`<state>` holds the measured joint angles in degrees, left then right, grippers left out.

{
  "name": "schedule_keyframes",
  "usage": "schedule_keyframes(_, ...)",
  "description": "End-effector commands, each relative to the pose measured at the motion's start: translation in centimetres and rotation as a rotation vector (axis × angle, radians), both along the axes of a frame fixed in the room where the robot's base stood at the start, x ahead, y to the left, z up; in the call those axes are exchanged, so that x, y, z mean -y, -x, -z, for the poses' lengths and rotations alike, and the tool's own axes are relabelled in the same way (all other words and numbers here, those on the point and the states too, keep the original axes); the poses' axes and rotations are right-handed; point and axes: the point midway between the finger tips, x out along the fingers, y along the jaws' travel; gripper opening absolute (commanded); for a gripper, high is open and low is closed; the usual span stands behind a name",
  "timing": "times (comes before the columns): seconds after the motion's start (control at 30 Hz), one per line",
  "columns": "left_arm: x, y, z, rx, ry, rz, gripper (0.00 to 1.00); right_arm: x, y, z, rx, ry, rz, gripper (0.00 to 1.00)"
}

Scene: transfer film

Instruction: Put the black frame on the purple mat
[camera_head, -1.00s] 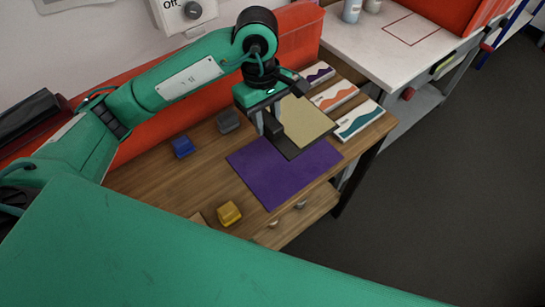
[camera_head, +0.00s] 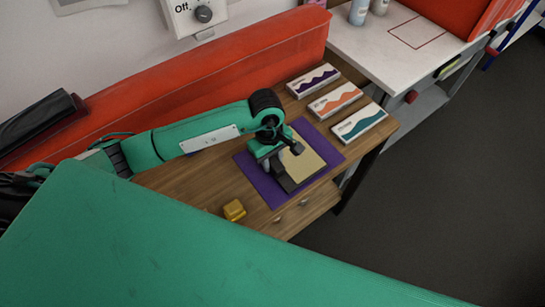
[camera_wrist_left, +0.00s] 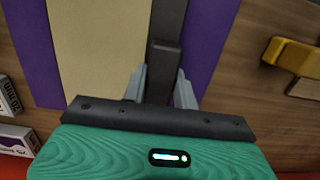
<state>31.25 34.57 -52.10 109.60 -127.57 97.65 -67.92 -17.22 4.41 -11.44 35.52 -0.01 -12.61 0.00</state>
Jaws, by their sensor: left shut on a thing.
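The black frame (camera_head: 288,184), with a pale beige panel (camera_head: 313,163) in it, is over the purple mat (camera_head: 258,180) on the wooden table. Purple shows around it in the head view. My left gripper (camera_wrist_left: 161,88) is shut on the frame's dark upright handle (camera_wrist_left: 164,60); the frame's black edge (camera_wrist_left: 167,18) runs past it in the left wrist view. The mat (camera_wrist_left: 210,40) shows on both sides of the frame there. The frame looks flat and at or very near the mat; I cannot tell whether it touches. My right gripper is not in view.
Three white boxes with purple (camera_head: 313,80), orange (camera_head: 335,99) and teal (camera_head: 358,122) waves stand at the table's back right. A yellow block (camera_head: 234,210) is near the front edge, also in the left wrist view (camera_wrist_left: 292,55). A red barrier (camera_head: 200,85) runs behind.

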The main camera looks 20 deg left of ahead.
Motion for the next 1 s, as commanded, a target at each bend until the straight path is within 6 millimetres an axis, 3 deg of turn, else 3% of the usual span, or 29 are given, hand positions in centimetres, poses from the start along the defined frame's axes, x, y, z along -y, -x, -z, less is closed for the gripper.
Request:
schedule_keyframes(0.37,0.0,-0.1,0.5,0.002,0.001,0.001,0.04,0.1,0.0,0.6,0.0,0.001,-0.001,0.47)
schedule_keyframes(0.4,0.0,0.0,0.3,0.002,0.001,0.001,0.37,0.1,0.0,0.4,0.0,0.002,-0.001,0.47)
schedule_keyframes(0.5,0.0,0.0,0.3,0.001,0.001,0.001,0.51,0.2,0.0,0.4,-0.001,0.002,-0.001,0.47)
schedule_keyframes(0.83,0.0,0.0,0.0,0.001,0.001,0.001,0.51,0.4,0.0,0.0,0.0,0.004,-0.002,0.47)
schedule_keyframes(1.0,-0.2,-0.3,-1.7,0.007,0.002,0.003,0.51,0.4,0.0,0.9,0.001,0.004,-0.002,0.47)
